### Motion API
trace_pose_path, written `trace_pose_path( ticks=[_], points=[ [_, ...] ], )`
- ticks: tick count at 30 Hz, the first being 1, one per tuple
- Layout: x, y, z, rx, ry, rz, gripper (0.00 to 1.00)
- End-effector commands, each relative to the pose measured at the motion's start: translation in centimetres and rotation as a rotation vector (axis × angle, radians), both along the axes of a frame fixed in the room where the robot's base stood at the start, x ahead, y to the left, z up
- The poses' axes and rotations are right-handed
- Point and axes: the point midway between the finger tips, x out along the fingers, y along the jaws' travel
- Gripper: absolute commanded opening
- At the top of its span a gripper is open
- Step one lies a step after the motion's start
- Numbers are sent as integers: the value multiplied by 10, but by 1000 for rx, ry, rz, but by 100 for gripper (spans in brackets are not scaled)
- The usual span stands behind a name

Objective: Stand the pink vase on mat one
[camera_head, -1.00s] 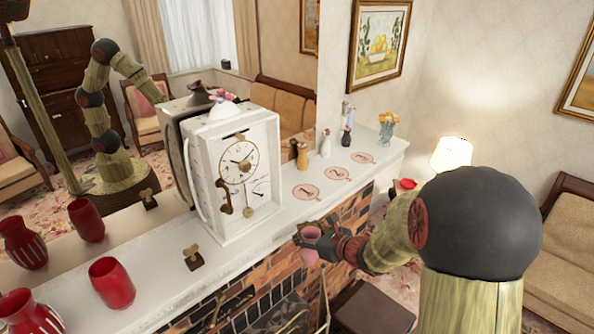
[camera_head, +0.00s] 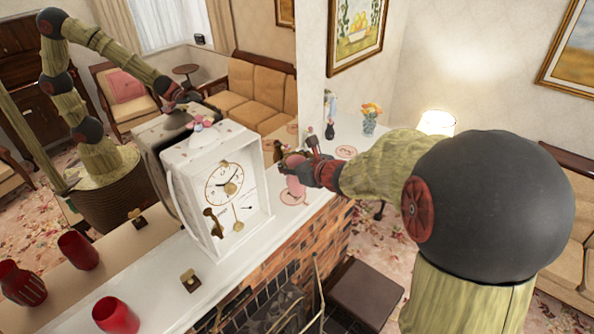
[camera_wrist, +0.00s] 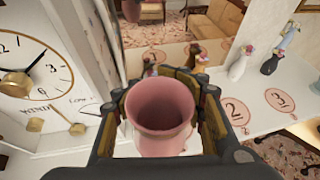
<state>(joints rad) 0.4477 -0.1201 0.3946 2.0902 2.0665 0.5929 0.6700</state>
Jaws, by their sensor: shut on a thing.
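The pink vase (camera_head: 296,187) is upright in my gripper (camera_head: 292,165), just to the right of the clock on the white mantel. In the wrist view the vase (camera_wrist: 160,112) shows its open mouth between the gripper's fingers, which are shut around it. Mat one (camera_head: 293,200), a pink disc, shows at the vase's foot in the head view. The vase hides it in the wrist view. I cannot tell whether the vase's base touches the mat.
The large white clock (camera_head: 224,190) stands close on the left. Mat two (camera_wrist: 236,110) and mat three (camera_wrist: 280,101) lie clear to the right. Red vases (camera_head: 114,315) stand at the near left.

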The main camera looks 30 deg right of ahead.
Motion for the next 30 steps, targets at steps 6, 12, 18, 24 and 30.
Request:
trace_pose_path(
  ticks=[6,12,18,24,30],
  points=[
    [41,-13,-18,2,0,1,2],
    [67,-22,-51,2,-1,0,2],
    [82,-26,-68,0,-4,1,2],
    [90,-29,-81,0,-2,-1,2],
    [89,-29,-103,0,-4,-1,2]
  ],
)
